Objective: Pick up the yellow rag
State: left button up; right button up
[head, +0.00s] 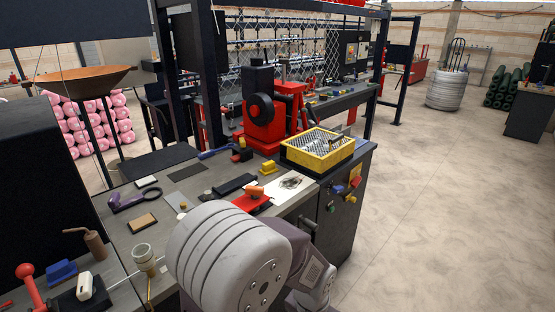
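A small yellow item (267,168) lies on the grey workbench (222,176), left of the yellow basket. It is the only loose yellow piece of rag-like size that I see, but it is too small to tell whether it is cloth. A large pale ribbed joint and dark links of my own arm fill the bottom middle and cover part of the bench's front. Neither of my grippers can be seen.
A yellow basket (318,160) stands on the bench's right end. A red machine (262,122) stands behind. Near the small yellow item are an orange-and-red tool (252,198), a black block (234,184) and a white sheet (288,185). Open floor (440,200) lies right.

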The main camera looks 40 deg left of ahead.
aim_at(268, 168)
jog(key=i+u, duration=0.3)
jog(key=u, duration=0.15)
jog(key=i+l+u, duration=0.2)
jog(key=u, duration=0.3)
jog(key=i+l+u, duration=0.3)
jog(key=u, duration=0.15)
jog(key=i+l+u, duration=0.3)
jog(key=u, duration=0.15)
jog(key=i+l+u, duration=0.1)
jog(key=l+u, duration=0.35)
